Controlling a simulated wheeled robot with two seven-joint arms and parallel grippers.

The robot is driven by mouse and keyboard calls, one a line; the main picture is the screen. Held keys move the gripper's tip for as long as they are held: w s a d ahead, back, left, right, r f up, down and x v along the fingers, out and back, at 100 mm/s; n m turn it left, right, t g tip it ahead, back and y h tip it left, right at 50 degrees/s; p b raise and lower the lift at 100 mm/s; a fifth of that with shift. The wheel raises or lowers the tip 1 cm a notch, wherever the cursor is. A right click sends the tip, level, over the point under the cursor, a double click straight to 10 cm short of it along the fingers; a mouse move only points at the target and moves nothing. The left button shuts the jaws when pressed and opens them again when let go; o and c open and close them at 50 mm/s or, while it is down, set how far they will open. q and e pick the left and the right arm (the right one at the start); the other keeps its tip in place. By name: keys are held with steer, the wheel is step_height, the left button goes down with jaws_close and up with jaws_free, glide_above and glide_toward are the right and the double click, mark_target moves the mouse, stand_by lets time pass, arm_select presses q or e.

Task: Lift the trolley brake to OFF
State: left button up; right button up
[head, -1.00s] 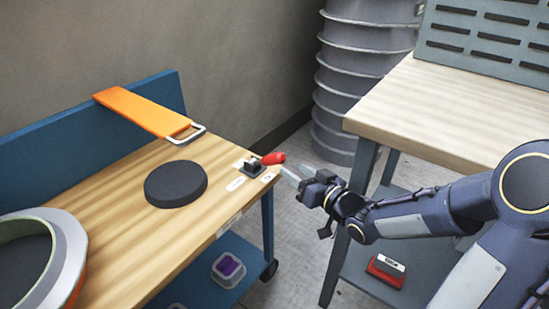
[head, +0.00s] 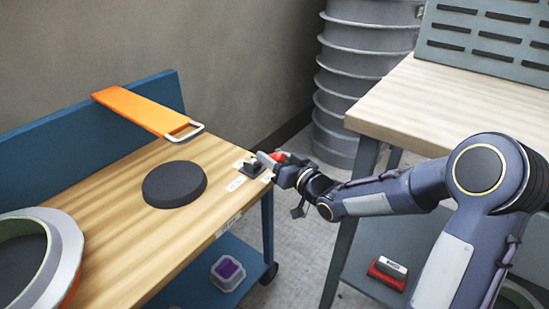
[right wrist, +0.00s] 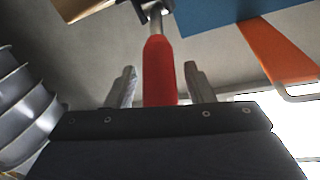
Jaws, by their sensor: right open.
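The trolley (head: 120,245) has a wooden top, and a small black brake bracket (head: 250,168) sits at its right corner. The brake lever's red handle (head: 277,156) sticks out from the bracket toward my right gripper (head: 270,162). In the right wrist view the red handle (right wrist: 158,72) stands between the two open fingers (right wrist: 158,88), with a visible gap on each side. My right gripper partly hides the handle in the head view. White labels (head: 236,184) lie by the bracket, but their words are too small to read. My left gripper is not in view.
A black disc (head: 174,184), an orange strap with a metal loop (head: 140,108) and a round mould (head: 62,250) are on the trolley. A wooden workbench (head: 450,100) stands at the right, with a ribbed grey duct (head: 365,80) behind. A floor gap separates trolley and bench.

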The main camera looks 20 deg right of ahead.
jaws_close()
steer(key=shift+r+p, duration=0.2)
steer(key=shift+p, duration=0.25)
steer(key=r+g+p, duration=0.1)
steer(key=p, duration=0.1)
steer(key=w+a+g+h+p, duration=0.1)
steer(key=p, duration=0.1)
steer(key=r+p, duration=0.1)
steer(key=p, duration=0.1)
steer(key=shift+w+a+r+n+g+h+p, duration=0.2)
steer(key=shift+w+r+n+g+h+p, duration=0.1)
steer(key=shift+n+g, duration=0.1)
steer(key=w+a+g+h+p, duration=0.1)
steer(key=p, duration=0.1)
steer(key=w+a+r+g+h+p, duration=0.1)
steer(key=g+p, duration=0.1)
steer(key=p, duration=0.1)
steer(key=w+g+h+p, duration=0.1)
steer(key=g+p, duration=0.1)
steer(key=shift+w+a+r+n+p, duration=0.15)
steer(key=shift+w+a+n+p, duration=0.15)
steer(key=shift+a+n+p, duration=0.1)
steer(key=shift+w+a+g+h+p, duration=0.4)
steer(key=shift+g+p, duration=0.2)
steer(key=shift+p, duration=0.3)
steer(key=shift+w+f+p, duration=0.2)
steer(key=shift+f+p, duration=0.05)
steer(key=shift+p, duration=0.1)
